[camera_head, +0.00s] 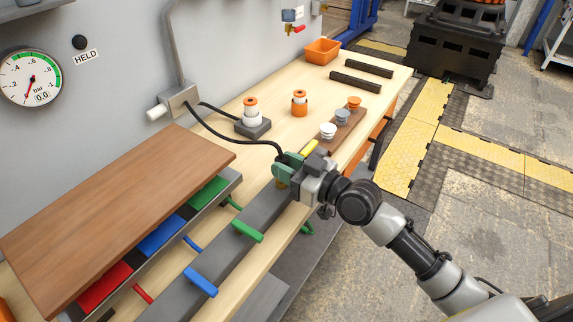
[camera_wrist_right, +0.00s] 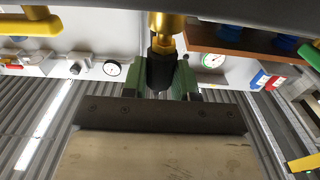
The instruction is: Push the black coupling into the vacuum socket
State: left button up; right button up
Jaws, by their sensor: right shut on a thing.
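My right gripper (camera_head: 284,172) has green fingers and is at the grey beam near the bench's front edge. In the right wrist view its fingers (camera_wrist_right: 161,80) are shut on the black coupling (camera_wrist_right: 161,70). A brass fitting (camera_wrist_right: 162,28) lines up with the coupling's end and appears to touch it; I cannot tell how far one is inside the other. In the head view a black hose (camera_head: 228,138) runs from the grey wall box (camera_head: 180,102) to the gripper, which hides most of the coupling. The vacuum socket cannot be made out for sure. My left gripper is not in view.
A brown board (camera_head: 115,215) lies on the left over red, blue and green pads. Blue and green handles (camera_head: 247,231) stick out along the grey beam. A gauge (camera_head: 30,77) reads 0.0. Orange-topped pieces (camera_head: 299,103) and an orange bin (camera_head: 322,51) stand farther back.

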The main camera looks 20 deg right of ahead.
jog(key=shift+f, duration=0.25)
jog(key=shift+f+b, duration=0.35)
jog(key=shift+b, duration=0.05)
jog(key=shift+f, duration=0.1)
jog(key=o, duration=1)
jog(key=b+v, duration=0.2)
jog(key=v, duration=0.8)
jog(key=shift+s+d, duration=0.25)
jog(key=shift+s, duration=0.1)
